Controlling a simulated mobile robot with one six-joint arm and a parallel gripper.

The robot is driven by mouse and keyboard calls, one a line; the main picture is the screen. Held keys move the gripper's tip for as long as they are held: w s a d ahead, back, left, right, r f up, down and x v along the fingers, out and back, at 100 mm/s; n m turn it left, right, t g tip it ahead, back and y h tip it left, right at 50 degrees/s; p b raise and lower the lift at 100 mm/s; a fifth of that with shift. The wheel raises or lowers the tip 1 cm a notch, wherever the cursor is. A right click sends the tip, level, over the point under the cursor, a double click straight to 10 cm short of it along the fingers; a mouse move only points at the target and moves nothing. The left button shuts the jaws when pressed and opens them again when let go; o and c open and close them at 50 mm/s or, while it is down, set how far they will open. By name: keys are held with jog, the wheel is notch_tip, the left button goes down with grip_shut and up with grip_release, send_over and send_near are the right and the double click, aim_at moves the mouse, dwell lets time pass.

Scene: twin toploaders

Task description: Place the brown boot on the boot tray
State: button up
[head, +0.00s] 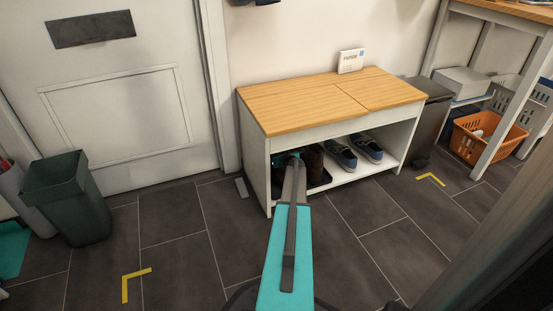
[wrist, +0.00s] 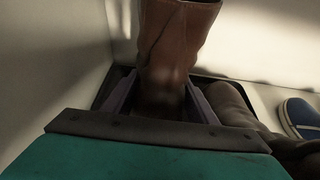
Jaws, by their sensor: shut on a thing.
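My gripper (wrist: 160,100) is shut on the brown boot (wrist: 178,35), with one finger on each side of it in the wrist view. The boot's shaft stands upright; its lower part is blurred and partly hidden behind the gripper body. The dark boot tray (wrist: 101,88) shows its rim behind and beside the boot, inside the bench. I cannot tell whether the sole touches the tray. A second, darker boot (wrist: 233,100) is close on the right. In the head view my gripper (head: 289,157) reaches into the bench's open left part, and my arm hides much of the boots.
The white bench (head: 255,165) has a wooden top (head: 320,98) above the gripper and a side wall close on the left. Blue shoes (head: 341,154) stand right of the boots on the lower shelf. A green bin (head: 65,195) is far left; the floor in front is mostly clear.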

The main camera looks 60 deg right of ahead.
jog(key=shift+f+b, duration=0.3)
jog(key=shift+f, duration=0.35)
jog(key=o, duration=1.5)
jog(key=shift+f, duration=0.1)
jog(key=shift+s, duration=0.1)
jog(key=shift+p+v, duration=0.4)
jog(key=shift+v, duration=0.45)
jog(key=shift+p+v, duration=1.7)
jog(key=shift+v, duration=3.45)
jog(key=shift+a, duration=0.1)
